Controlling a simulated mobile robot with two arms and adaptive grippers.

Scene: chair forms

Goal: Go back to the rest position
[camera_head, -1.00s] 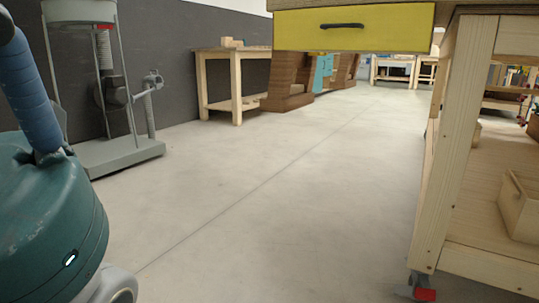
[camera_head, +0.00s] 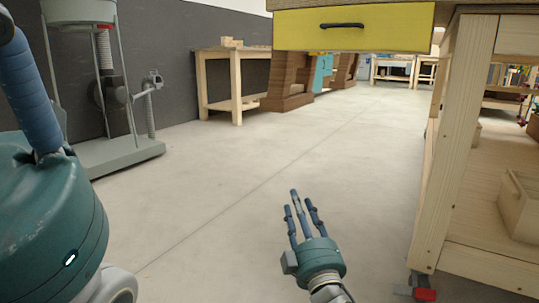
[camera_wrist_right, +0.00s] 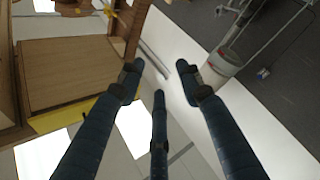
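My right gripper (camera_head: 299,200) has come up at the bottom centre of the head view, with its three blue fingers pointing away over the floor. The fingers are spread and nothing is between them. In the right wrist view the fingertips (camera_wrist_right: 160,74) are well apart and empty.
A workbench with a yellow drawer (camera_head: 354,28) and a wooden leg (camera_head: 452,140) stands close on the right.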

